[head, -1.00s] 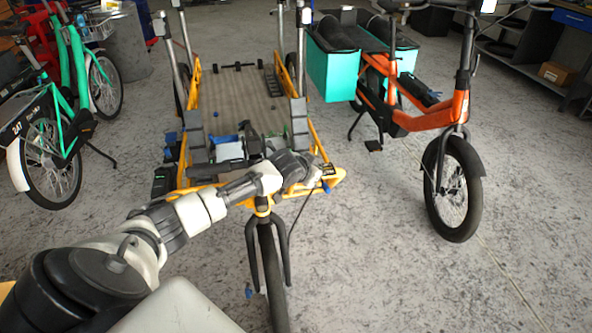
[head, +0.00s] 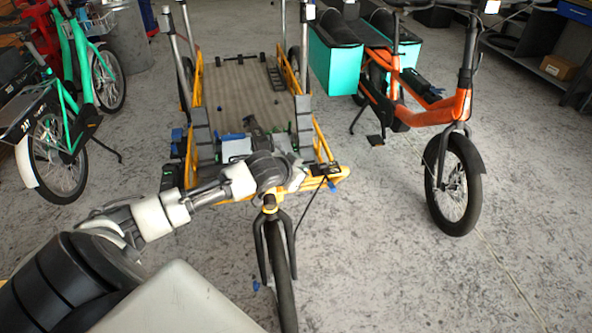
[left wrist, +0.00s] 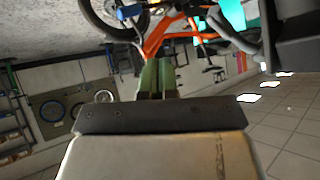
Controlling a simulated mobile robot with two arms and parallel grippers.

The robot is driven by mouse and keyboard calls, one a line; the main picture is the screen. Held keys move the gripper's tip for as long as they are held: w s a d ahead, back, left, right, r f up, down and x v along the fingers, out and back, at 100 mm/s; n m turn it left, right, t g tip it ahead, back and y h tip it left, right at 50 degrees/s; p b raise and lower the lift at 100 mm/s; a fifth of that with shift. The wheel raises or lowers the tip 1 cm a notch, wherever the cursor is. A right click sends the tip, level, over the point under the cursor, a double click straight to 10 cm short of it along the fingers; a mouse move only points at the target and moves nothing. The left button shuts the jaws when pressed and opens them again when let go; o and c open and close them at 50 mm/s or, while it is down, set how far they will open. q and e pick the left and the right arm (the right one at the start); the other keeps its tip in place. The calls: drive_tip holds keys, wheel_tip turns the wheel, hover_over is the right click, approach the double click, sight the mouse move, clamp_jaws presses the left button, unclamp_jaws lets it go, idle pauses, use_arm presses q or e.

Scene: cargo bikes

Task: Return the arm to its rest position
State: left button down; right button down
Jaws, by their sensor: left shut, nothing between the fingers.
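My left arm (head: 160,213) reaches in from the lower left in the head view. Its wrist (head: 268,172) is over the front end of the yellow-framed cargo bike (head: 326,147). In the left wrist view the left gripper (left wrist: 158,68) shows two green fingers close together, shut and empty. They point toward the room, with the orange bike (left wrist: 160,35) beyond them. In the head view the fingers are hard to make out against the cargo bike's parts. My right gripper is not in view.
The cargo bike's flat deck (head: 235,95) lies behind the wrist, with upright posts around it. An orange bike with teal boxes (head: 333,68) stands to the right, green bikes (head: 85,60) to the left. The grey floor (head: 390,270) is clear at the lower right.

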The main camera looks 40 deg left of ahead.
use_arm(q)
drive_tip(key=shift+s+d+r, duration=0.1)
drive_tip(key=shift+s+r, duration=0.25)
drive_tip(key=shift+s, duration=0.3)
drive_tip(key=s+f+g+p, duration=0.1)
drive_tip(key=s+f, duration=0.1)
drive_tip(key=f, duration=0.4)
drive_tip(key=s+a+f+g+p, duration=0.1)
drive_tip(key=s+f+p, duration=0.1)
drive_tip(key=f, duration=0.4)
drive_tip(key=s+f+n+y+p, duration=0.1)
drive_tip(key=s+f, duration=0.3)
drive_tip(key=f, duration=0.2)
drive_tip(key=shift+a+f+g, duration=0.3)
drive_tip(key=shift+f+g, duration=0.1)
drive_tip(key=s+d+f+g+p, duration=0.2)
drive_tip(key=s+d+f, duration=0.2)
drive_tip(key=s+f, duration=0.6)
drive_tip(key=s+d+f+g+p, duration=0.2)
drive_tip(key=s+d+f, duration=0.4)
drive_tip(key=s, duration=0.9)
drive_tip(key=s+d+f+g, duration=0.1)
drive_tip(key=s+d, duration=0.1)
drive_tip(key=s, duration=0.4)
drive_tip(key=s+d+f+m+g+h+p, duration=0.1)
drive_tip(key=s+d+f, duration=0.1)
drive_tip(key=s, duration=0.5)
drive_tip(key=shift+s+d+g, duration=0.2)
drive_tip(key=shift+d+g, duration=0.1)
drive_tip(key=shift+d, duration=0.5)
